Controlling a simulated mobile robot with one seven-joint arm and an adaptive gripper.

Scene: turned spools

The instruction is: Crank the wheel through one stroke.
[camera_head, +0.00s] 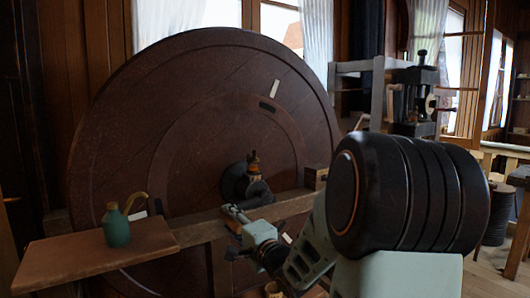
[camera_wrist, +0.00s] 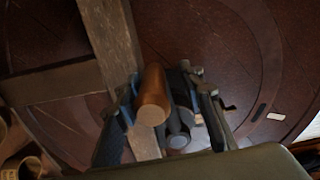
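The big dark wooden wheel (camera_head: 130,110) stands upright and fills the left and middle of the head view; part of its face also shows in the wrist view (camera_wrist: 220,35). Its dark hub (camera_head: 234,183) sits near the middle, with a crank and handle in front. In the wrist view a brown wooden handle (camera_wrist: 152,100) points end-on at the camera, with a dark round rod end (camera_wrist: 179,139) beside it. My gripper (camera_head: 236,218) is just below the hub. In the wrist view my gripper (camera_wrist: 168,118) has its fingers apart, one each side of these parts; contact with the handle is unclear.
A wooden beam (camera_head: 205,228) crosses in front of the wheel. A shelf board (camera_head: 75,262) at the left bears a green oil can (camera_head: 117,230) with a curved spout. A grey metal frame machine (camera_head: 378,95) stands behind my arm at the right.

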